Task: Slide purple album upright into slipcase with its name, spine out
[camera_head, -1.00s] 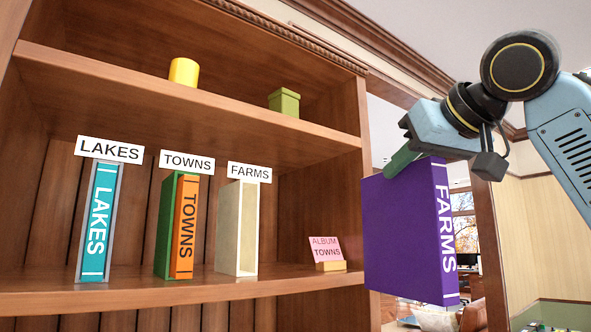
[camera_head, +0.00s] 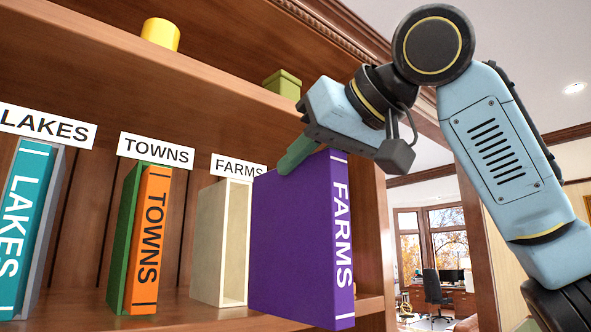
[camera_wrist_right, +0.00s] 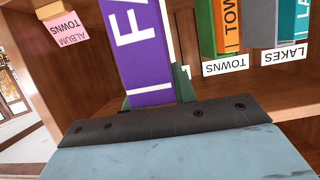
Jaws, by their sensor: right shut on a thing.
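The purple album (camera_head: 290,235), with FARMS in white on its spine, is held upright by my right gripper (camera_head: 298,155) at its top. Its spine faces toward me, to the right. It also shows in the right wrist view (camera_wrist_right: 137,50), between the fingers. The cream FARMS slipcase (camera_head: 208,240) stands on the shelf just left of the album, its open side toward me and empty as far as it shows. My left gripper is not in view.
The green slipcase (camera_head: 126,240) holds the orange TOWNS album (camera_head: 150,240). The teal LAKES album (camera_head: 24,230) stands in a grey slipcase at left. A yellow cylinder (camera_head: 160,37) and green box (camera_head: 284,84) are on the upper shelf. A pink card (camera_wrist_right: 72,28) shows in the right wrist view.

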